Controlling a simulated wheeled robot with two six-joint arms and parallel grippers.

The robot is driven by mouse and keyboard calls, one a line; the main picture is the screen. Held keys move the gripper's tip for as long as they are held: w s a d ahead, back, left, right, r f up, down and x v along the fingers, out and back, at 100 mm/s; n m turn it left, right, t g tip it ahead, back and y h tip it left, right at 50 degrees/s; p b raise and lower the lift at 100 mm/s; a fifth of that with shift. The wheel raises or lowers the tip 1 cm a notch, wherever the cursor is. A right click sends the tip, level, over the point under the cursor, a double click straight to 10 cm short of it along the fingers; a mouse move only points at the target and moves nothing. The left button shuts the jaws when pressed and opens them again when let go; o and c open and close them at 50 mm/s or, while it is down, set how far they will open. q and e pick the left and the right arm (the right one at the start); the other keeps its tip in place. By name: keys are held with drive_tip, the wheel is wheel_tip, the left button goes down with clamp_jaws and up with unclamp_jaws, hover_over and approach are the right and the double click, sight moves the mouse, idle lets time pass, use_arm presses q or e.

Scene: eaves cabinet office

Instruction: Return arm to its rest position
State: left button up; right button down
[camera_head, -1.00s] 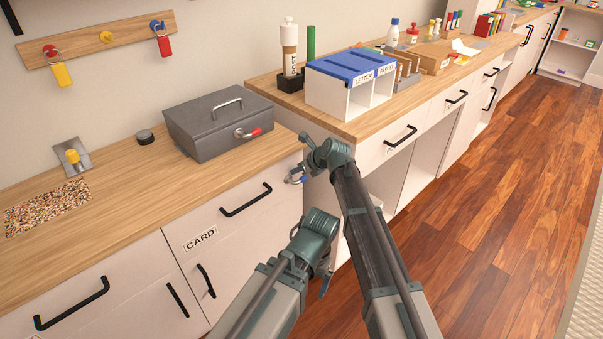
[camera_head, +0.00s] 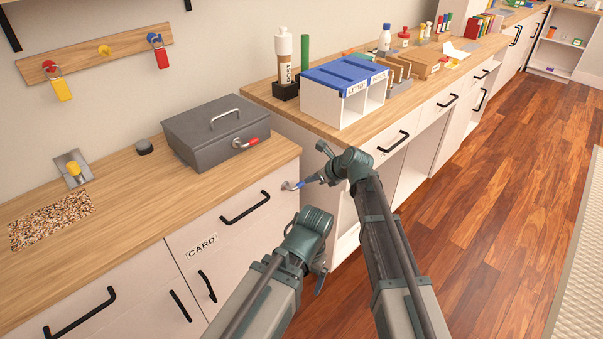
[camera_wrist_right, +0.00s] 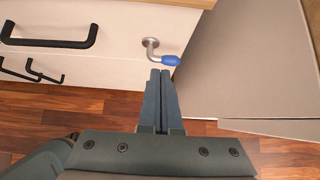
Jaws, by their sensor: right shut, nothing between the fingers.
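My right arm reaches in from the bottom, and its gripper (camera_head: 318,180) points left at the drawer front. In the right wrist view the two fingers (camera_wrist_right: 160,73) are shut together with nothing between them. A silver lever with a blue grip (camera_head: 293,185) is fixed to the drawer front close to the fingertips. In the wrist view the blue grip (camera_wrist_right: 170,60) is just beyond the tips; I cannot tell whether they touch. My left arm is bent at the lower middle; a dark part below its joint (camera_head: 320,282) may be its gripper, whose jaws are unclear.
A grey box (camera_head: 195,145) with a red-gripped latch stands on the wooden counter (camera_head: 120,200). A blue-topped letter and parcel sorter (camera_head: 318,108) stands on the farther counter. Black handles (camera_head: 243,206) stick out from the cabinet fronts. Wooden floor (camera_head: 480,200) is clear at the right.

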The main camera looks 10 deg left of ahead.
use_arm(q)
wheel_tip(320, 180, up, 3)
drive_tip(key=shift+f+p, duration=0.2)
drive_tip(key=shift+p, duration=0.65)
use_arm(e)
drive_tip(key=v, duration=0.3)
drive_tip(key=shift+s+d+r, duration=0.2)
drive_tip(key=shift+d, duration=0.05)
drive_tip(key=s+d+f+n+g+h, duration=0.2)
drive_tip(key=s+d+f+n+h, duration=0.1)
drive_tip(key=s+d+n, duration=0.9)
drive_tip(key=s+d+f+n+g+h, duration=0.3)
drive_tip(key=s+d+n+h, duration=0.1)
drive_tip(key=s+d+n, duration=0.75)
drive_tip(key=s+a+n+h, duration=0.1)
drive_tip(key=s+a+n, duration=0.55)
drive_tip(key=a, duration=0.65)
use_arm(q)
wheel_tip(320, 180, up, 16)
drive_tip(key=p, duration=1.5)
drive_tip(key=shift+p, duration=0.4)
use_arm(e)
wheel_tip(320, 180, up, 16)
drive_tip(key=shift+d+f+m+g, duration=0.2)
drive_tip(key=shift+m+g, duration=0.1)
drive_tip(key=shift+g, duration=0.1)
